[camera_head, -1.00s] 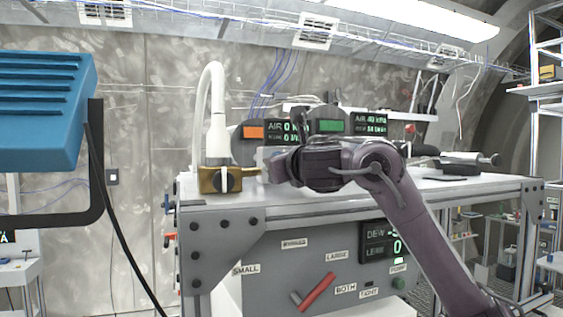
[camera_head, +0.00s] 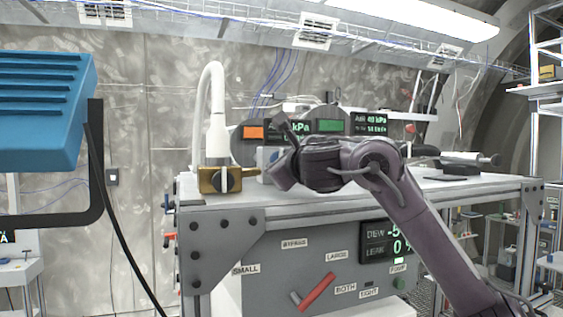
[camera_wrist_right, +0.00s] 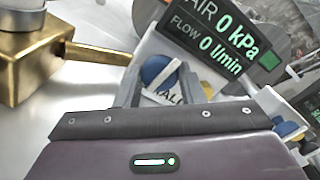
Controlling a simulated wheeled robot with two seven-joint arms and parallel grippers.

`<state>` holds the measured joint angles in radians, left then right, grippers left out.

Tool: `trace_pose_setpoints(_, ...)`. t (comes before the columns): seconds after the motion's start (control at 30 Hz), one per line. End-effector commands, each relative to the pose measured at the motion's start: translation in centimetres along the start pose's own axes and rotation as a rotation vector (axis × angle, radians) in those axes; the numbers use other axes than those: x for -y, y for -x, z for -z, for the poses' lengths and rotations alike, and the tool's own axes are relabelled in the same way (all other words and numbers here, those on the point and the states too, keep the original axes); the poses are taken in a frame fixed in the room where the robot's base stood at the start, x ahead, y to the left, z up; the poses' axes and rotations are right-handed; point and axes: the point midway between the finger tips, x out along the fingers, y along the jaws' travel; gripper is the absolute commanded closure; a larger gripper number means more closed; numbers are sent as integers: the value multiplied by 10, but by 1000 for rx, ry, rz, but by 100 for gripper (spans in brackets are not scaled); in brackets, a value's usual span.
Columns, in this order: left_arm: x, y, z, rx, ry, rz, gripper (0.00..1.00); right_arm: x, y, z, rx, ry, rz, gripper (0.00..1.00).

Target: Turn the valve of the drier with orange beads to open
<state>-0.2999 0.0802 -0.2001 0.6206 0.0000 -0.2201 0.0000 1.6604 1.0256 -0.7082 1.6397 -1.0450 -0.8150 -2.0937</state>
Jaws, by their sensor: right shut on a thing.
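My right gripper (camera_head: 278,160) reaches over the bench from the right in the head view. In the right wrist view its fingers (camera_wrist_right: 160,88) are shut on a blue round knob with a pale bar across it (camera_wrist_right: 158,72). A label partly reading "ALL" (camera_wrist_right: 172,92) shows beside the knob. The head view shows a grey round unit with an orange window (camera_head: 253,132) and another with a green window (camera_head: 330,126) behind my gripper. Individual beads cannot be made out. My left gripper is not in view.
A display reading AIR 0 kPa, FLOW 0 l/min (camera_wrist_right: 215,35) stands close behind the knob. A brass block (camera_head: 220,180) with a dark knob and white hose stands to the left. The bench front carries a red lever (camera_head: 317,292). A blue ribbed box (camera_head: 40,110) fills the left.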

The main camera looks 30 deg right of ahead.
Motion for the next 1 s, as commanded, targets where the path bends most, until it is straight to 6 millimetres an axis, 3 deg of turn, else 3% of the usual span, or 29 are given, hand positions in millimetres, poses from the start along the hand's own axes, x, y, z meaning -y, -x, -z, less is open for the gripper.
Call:
trace_pose_setpoints(0.17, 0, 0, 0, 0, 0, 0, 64, -1, 0, 0, 1, 0, -1, 88)
trace_pose_setpoints(0.2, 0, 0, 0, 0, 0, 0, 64, -1, 0, 0, 1, 0, -2, 62)
trace_pose_setpoints(0.37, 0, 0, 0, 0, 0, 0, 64, 0, 0, 0, 1, -1, -1, 43)
trace_pose_setpoints(0.7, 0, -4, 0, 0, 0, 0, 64, -1, 5, 0, 3, -1, 0, 43)
trace_pose_setpoints(1.0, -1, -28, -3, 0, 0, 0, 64, -2, 50, 1, 6, -1, 1, 43)
